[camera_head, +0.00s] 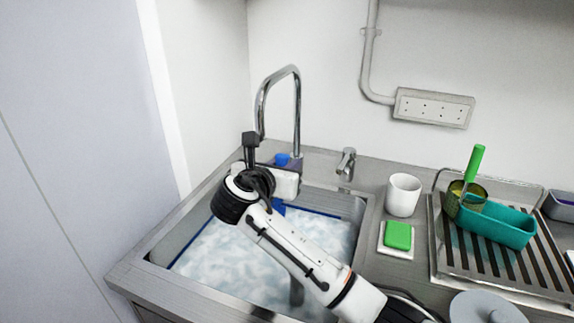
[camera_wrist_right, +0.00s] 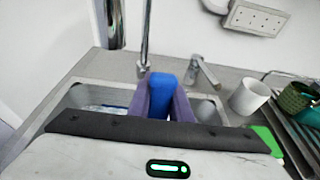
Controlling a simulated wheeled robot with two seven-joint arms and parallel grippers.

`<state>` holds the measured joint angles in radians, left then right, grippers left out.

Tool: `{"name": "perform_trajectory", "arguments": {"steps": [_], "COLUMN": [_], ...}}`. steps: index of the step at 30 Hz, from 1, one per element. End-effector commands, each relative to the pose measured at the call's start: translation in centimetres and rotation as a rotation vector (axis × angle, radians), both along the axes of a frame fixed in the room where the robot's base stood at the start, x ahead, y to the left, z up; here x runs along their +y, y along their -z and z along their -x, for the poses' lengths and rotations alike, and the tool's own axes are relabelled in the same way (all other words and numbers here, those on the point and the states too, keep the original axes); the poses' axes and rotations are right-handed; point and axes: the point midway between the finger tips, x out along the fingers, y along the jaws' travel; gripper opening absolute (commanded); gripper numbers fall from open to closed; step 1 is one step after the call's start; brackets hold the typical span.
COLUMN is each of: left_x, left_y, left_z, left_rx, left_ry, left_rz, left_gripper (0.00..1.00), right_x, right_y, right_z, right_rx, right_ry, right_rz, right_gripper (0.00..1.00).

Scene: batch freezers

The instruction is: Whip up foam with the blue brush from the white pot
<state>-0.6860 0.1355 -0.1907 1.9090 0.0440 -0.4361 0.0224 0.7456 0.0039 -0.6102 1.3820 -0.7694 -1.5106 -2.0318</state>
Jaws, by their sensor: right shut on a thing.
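My right gripper (camera_head: 285,164) is over the back part of the sink (camera_head: 155,248), its fingers pointing away from the head camera. It is shut on the blue brush (camera_head: 282,159), whose blue handle shows between the two purple-grey fingers (camera_wrist_right: 164,100) in the right wrist view (camera_wrist_right: 160,88). The gripper's body and arm hide most of the brush; whether its bristles touch the foam cannot be told. White, bluish foam (camera_head: 215,255) covers the water in the sink. The white pot (camera_head: 403,195) stands upright on the counter, right of the sink, with no brush visible in it. My left gripper is not in view.
A tall curved faucet (camera_head: 298,110) rises behind the gripper, close to it. A small tap (camera_head: 346,163) stands at the back right. A green sponge (camera_head: 398,235) lies before the pot. A drying rack (camera_head: 480,267) with a teal tray (camera_head: 497,223) and green-handled tool (camera_head: 475,163) fills the right.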

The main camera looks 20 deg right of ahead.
Motion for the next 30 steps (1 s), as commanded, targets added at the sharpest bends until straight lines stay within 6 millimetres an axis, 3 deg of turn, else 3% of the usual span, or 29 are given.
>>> {"name": "perform_trajectory", "arguments": {"steps": [14, 30], "left_x": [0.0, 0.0], "left_y": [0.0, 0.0], "left_z": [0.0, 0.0], "left_rx": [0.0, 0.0], "left_ry": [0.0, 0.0], "left_rz": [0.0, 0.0], "left_gripper": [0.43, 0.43], "right_x": [0.0, 0.0], "right_y": [-0.1, -4.8], "right_z": [0.0, 0.0], "right_rx": [-0.001, -0.002], "right_ry": [0.0, 0.0], "right_rz": [0.0, -0.001], "right_gripper": [0.0, 0.0]}}
